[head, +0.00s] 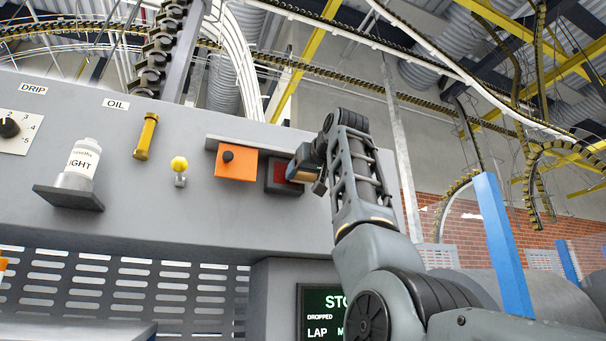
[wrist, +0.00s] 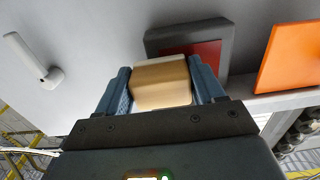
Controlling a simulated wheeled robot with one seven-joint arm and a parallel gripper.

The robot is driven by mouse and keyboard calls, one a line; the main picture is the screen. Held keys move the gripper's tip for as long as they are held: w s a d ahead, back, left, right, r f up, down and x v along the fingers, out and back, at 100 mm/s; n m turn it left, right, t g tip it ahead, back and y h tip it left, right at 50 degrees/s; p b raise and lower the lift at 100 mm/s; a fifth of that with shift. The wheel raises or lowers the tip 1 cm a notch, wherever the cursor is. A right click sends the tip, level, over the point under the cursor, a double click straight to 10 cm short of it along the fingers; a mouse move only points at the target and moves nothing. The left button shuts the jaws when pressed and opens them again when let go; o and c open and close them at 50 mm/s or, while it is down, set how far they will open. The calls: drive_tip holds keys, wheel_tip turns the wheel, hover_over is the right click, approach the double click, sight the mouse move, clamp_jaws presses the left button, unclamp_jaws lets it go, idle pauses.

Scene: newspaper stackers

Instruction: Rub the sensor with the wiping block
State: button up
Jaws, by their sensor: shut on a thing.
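The sensor (head: 281,187) is a dark square frame with a red face, set on the grey panel to the right of the orange box. It also shows in the wrist view (wrist: 212,52). My gripper (head: 310,168) is at the sensor's right side in the head view. It is shut on the wiping block (wrist: 160,83), a tan block with a paler front, held between two blue-grey fingers. In the wrist view the block overlaps the lower left of the red face. I cannot tell whether it touches it. My gripper hides part of the sensor in the head view.
An orange box (head: 236,168) with a dark knob sits close beside the sensor. A yellow-topped lever (head: 180,168), a yellow cylinder (head: 146,137) and a white bottle (head: 82,160) on a dark shelf are further left. A white handle (wrist: 35,62) is on the panel.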

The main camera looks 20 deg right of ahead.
drive_tip(key=shift+a, duration=2.05)
drive_tip(key=shift+w+d+r, duration=0.1)
drive_tip(key=shift+d+r, duration=0.05)
drive_tip(key=shift+d, duration=1.9)
drive_tip(key=shift+a, duration=0.1)
drive_tip(key=a, duration=0.3)
drive_tip(key=shift+a, duration=0.35)
drive_tip(key=s+b, duration=0.3)
drive_tip(key=s, duration=0.3)
drive_tip(key=shift+b, duration=0.4)
